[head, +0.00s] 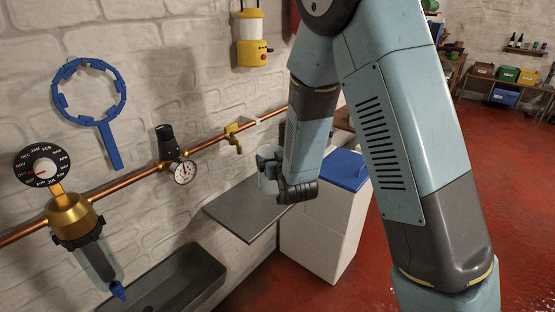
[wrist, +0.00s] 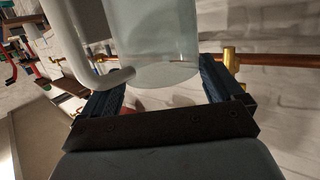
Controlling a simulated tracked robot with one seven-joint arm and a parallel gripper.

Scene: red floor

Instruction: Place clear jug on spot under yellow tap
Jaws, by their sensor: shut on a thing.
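The clear jug (head: 268,172) is in my gripper (head: 270,160), partly hidden by it in the head view. In the wrist view the jug (wrist: 155,45) fills the space between the two fingers (wrist: 155,90), and its pale handle (wrist: 80,60) is on the left. The gripper is shut on the jug. The yellow tap (head: 233,138) sits on the copper pipe, left of and a little above the jug in the head view. A grey shelf (head: 240,212) lies below the tap and jug; the jug appears held above it. I see no distinct spot marking on it.
The copper pipe (head: 205,147) runs along the white brick wall, with a pressure gauge (head: 184,172) left of the tap. A white cabinet with a blue lid (head: 345,168) stands right of the shelf. A dark trough (head: 175,285) is at lower left.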

